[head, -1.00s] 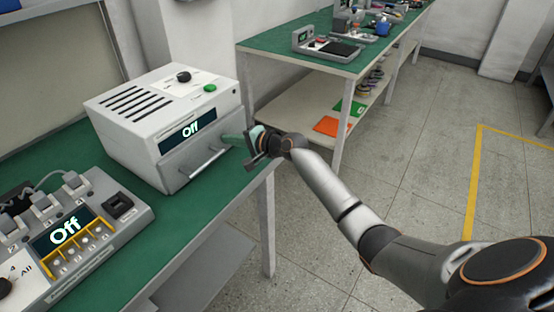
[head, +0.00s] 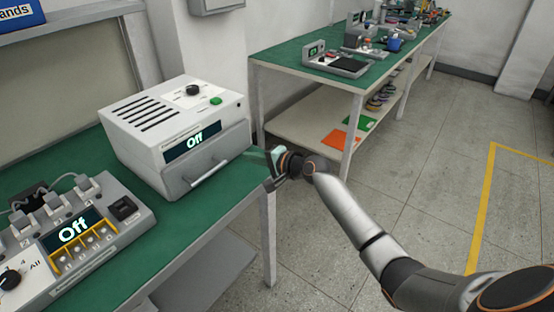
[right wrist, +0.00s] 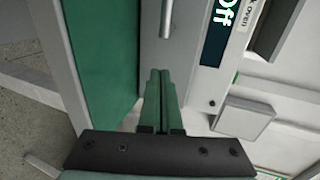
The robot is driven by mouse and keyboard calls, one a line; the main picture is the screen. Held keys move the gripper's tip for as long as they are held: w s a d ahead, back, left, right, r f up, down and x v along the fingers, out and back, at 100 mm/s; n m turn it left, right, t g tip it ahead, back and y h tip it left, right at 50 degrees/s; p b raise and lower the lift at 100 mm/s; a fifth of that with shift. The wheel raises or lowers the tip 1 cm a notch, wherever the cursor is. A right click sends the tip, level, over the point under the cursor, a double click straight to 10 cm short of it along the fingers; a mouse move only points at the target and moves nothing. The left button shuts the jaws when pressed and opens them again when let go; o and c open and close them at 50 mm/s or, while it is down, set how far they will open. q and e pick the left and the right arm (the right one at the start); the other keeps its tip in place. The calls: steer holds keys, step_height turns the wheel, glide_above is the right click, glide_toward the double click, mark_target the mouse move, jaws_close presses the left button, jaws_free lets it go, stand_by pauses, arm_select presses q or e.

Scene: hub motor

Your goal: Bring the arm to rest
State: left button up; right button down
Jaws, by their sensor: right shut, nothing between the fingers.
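My right arm (head: 350,215) reaches in from the lower right of the head view. Its gripper (head: 272,165) is at the right end of the green bench, just right of the white oven and clear of its handle. In the right wrist view the two green fingers (right wrist: 162,100) lie together, shut with nothing between them, pointing toward the oven front (right wrist: 185,60). The white oven (head: 175,125) stands on the bench with its display reading "Off" and its front closed. My left gripper is not in view.
A grey control box (head: 85,240) with an "Off" display sits at the bench's left. The green bench (head: 180,225) ends near my gripper. A second green bench (head: 330,72) with devices and a lower shelf (head: 295,125) stands behind. Open floor (head: 430,170) lies to the right.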

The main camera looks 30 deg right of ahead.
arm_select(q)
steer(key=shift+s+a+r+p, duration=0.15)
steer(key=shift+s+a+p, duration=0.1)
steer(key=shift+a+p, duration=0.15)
arm_select(e)
steer(key=v, duration=0.7)
steer(key=shift+s, duration=0.2)
steer(key=s+a+f+n+g+h+p, duration=0.2)
steer(key=s+a+f+n+p, duration=0.3)
steer(key=s+f, duration=0.65)
arm_select(q)
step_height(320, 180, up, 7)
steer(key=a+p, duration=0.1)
steer(key=p, duration=0.1)
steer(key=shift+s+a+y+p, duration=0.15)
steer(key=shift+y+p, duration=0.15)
arm_select(e)
steer(key=s+a+f+n, duration=0.1)
steer(key=s+a+n, duration=0.1)
steer(key=s, duration=0.4)
steer(key=s+a+f+n+g+h, duration=0.1)
steer(key=s+a+f+n, duration=0.1)
steer(key=s+n, duration=0.3)
steer(key=s+a+f+n+g, duration=0.1)
steer(key=s+a+f+n, duration=0.1)
steer(key=s, duration=0.5)
steer(key=shift+a+n, duration=0.8)
steer(key=shift+a, duration=0.1)
